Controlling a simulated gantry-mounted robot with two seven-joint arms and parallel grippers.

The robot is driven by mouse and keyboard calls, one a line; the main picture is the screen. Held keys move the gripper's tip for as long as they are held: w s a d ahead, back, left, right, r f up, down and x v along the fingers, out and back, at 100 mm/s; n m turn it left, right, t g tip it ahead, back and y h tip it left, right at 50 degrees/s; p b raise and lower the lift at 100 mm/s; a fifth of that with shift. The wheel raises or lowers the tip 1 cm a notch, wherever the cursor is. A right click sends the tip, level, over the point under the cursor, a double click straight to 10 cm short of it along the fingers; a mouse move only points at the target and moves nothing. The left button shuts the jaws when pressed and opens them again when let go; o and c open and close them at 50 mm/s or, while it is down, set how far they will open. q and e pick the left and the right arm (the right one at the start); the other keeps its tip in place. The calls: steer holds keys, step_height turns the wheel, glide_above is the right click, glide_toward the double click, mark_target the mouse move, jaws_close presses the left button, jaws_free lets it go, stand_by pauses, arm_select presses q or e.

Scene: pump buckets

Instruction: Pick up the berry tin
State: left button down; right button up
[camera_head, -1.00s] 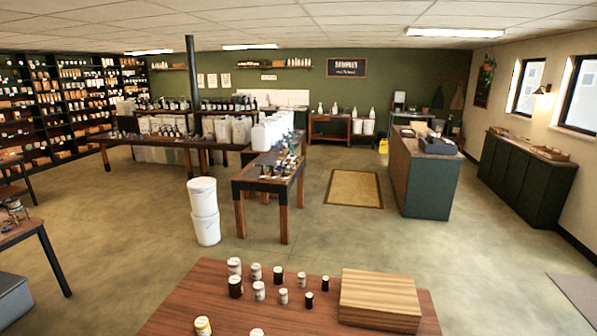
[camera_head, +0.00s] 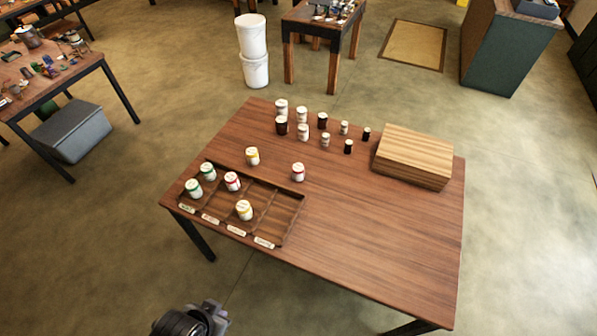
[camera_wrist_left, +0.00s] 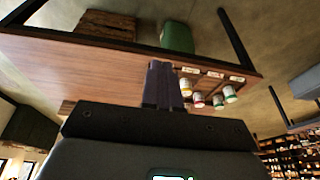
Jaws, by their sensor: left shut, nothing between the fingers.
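I cannot read which tin is the berry one. A white tin with a red band (camera_head: 298,172) stands loose on the table just beyond the tray's right back corner. Another red-banded tin (camera_head: 232,181) stands in the tray (camera_head: 288,213), in the second compartment from the left. Two green-banded tins (camera_head: 194,188) stand in the leftmost compartment. A yellow-banded tin (camera_head: 244,210) stands in the third; another yellow one (camera_head: 252,156) stands behind the tray. My left gripper (camera_wrist_left: 162,85) is shut and empty; in the head view, part of my left arm shows low, off the table. My right gripper is out of view.
Several white and dark jars (camera_head: 303,131) stand at the table's back. A wooden block (camera_head: 413,157) sits at the back right. The table's front right (camera_head: 390,240) is clear. White buckets (camera_head: 255,70) stand on the floor behind.

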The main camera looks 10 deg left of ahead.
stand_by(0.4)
arm_select(q)
steer(key=shift+c, duration=0.8)
jaws_free()
